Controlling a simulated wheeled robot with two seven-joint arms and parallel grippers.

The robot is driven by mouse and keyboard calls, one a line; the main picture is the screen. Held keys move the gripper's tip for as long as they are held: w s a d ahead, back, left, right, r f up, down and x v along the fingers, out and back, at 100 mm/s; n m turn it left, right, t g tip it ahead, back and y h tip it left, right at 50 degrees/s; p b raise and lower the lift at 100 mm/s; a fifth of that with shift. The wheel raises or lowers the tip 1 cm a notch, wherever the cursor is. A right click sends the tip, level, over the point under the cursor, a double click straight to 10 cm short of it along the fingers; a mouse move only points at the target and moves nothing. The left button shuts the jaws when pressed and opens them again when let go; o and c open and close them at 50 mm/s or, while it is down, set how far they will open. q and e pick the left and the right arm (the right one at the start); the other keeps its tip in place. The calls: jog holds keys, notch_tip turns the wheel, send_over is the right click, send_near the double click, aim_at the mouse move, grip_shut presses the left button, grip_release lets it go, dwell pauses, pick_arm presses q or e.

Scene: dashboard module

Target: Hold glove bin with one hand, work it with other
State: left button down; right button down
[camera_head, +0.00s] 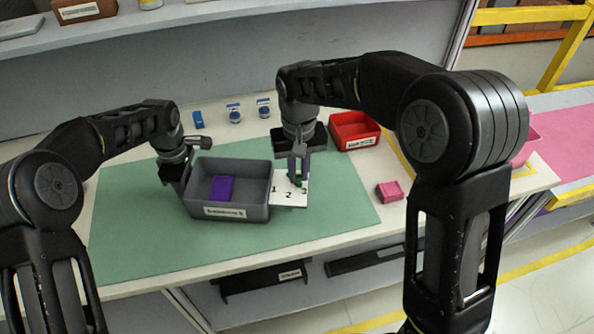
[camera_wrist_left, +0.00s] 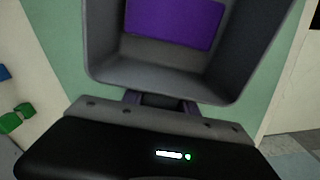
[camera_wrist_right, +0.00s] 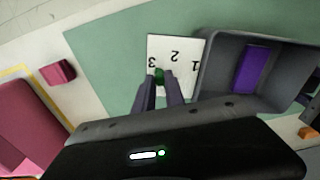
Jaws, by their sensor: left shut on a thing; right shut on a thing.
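The grey bin (camera_head: 228,211) with a white front label sits on the green mat (camera_head: 130,235); a purple block (camera_head: 222,188) lies inside it. My left gripper (camera_head: 186,180) is shut on the bin's left wall; in the left wrist view its fingers meet the bin's near edge (camera_wrist_left: 160,92). A white card (camera_head: 287,197) marked 1, 2, 3 lies beside the bin's right side, with a small green knob (camera_wrist_right: 160,75) near the 3. My right gripper (camera_wrist_right: 160,88) is shut on the green knob, its fingers pointing down in the head view (camera_head: 298,180). The fingers partly hide the knob.
A red bin (camera_head: 355,131) stands behind my right gripper. A pink block (camera_head: 389,191) lies right of the mat. Small blue-and-white containers (camera_head: 234,113) and a blue block (camera_head: 198,120) stand at the back. The mat's front is clear.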

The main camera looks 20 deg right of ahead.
aim_at(299, 176)
dwell(0.4)
jog(key=c, duration=1.4)
grip_release()
jog(key=shift+r, duration=0.1)
notch_tip(299, 176, up, 12)
jog(key=shift+f, duration=0.1)
pick_arm(q)
jog(key=c, duration=0.9)
grip_release()
jog(key=shift+r, duration=0.1)
